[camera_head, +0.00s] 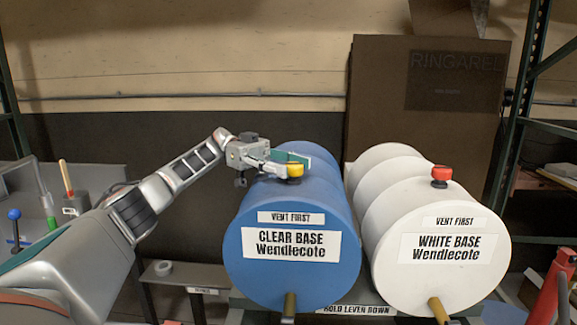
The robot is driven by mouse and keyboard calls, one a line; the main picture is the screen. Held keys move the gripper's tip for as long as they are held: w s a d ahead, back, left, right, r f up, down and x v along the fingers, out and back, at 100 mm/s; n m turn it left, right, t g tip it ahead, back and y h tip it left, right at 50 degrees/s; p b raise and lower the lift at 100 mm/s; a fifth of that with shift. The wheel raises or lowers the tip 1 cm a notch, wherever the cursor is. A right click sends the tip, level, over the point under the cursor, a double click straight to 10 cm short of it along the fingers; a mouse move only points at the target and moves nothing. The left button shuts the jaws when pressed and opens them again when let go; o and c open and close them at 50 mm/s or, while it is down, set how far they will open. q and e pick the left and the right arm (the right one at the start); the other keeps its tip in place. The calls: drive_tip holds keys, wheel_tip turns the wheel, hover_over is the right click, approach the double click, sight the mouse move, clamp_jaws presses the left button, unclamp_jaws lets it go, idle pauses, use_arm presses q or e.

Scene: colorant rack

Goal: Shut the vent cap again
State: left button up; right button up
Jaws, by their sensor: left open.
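The blue drum (290,215), labelled CLEAR BASE Wendlecote, lies on its side in the middle. A yellow vent cap (295,170) sits on its top. My left gripper (287,161) is open at the yellow cap, with one finger beside it and the other behind it. I cannot tell whether the fingers touch the cap. The white drum (395,215), labelled WHITE BASE Wendlecote, lies to the right. It has a red vent cap (441,173) on a dark neck. Whether either cap is fully shut is unclear. My right gripper is not in view.
Each drum has a VENT FIRST label and a tap at the bottom front. A sign (357,310) below reads HOLD LEVER DOWN. A tall brown cabinet (420,100) stands behind. Green rack posts (520,110) flank the scene. Levers with coloured handles (66,180) stand at the left.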

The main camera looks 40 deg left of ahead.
sight(289, 163)
use_arm(q)
wheel_tip(289, 163, up, 10)
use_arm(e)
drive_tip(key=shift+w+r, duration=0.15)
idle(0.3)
use_arm(q)
drive_tip(key=shift+s+d+r, duration=0.15)
drive_tip(key=shift+s+d, duration=0.05)
drive_tip(key=shift+d, duration=0.05)
drive_tip(key=s+d+m+t+y+p, duration=0.1)
drive_tip(key=s+d+m+y+p, duration=0.3)
drive_tip(key=m+y+p, duration=0.35)
drive_tip(key=w+a+f+m+t+y+p, duration=0.1)
drive_tip(key=f+m+t+y+p, duration=0.1)
drive_tip(key=m+y, duration=0.1)
drive_tip(key=w+a+f+m+t+y+p, duration=0.1)
drive_tip(key=f+m+t+y+p, duration=0.1)
drive_tip(key=f+m+y, duration=0.1)
drive_tip(key=w+a+f+m+t+y+p, duration=0.1)
drive_tip(key=f+m+y+p, duration=0.1)
drive_tip(key=f+m+y, duration=0.1)
drive_tip(key=shift+w+f+m+t+y+p, duration=0.2)
drive_tip(key=shift+w+m+t+y+p, duration=0.2)
drive_tip(key=shift+m, duration=0.35)
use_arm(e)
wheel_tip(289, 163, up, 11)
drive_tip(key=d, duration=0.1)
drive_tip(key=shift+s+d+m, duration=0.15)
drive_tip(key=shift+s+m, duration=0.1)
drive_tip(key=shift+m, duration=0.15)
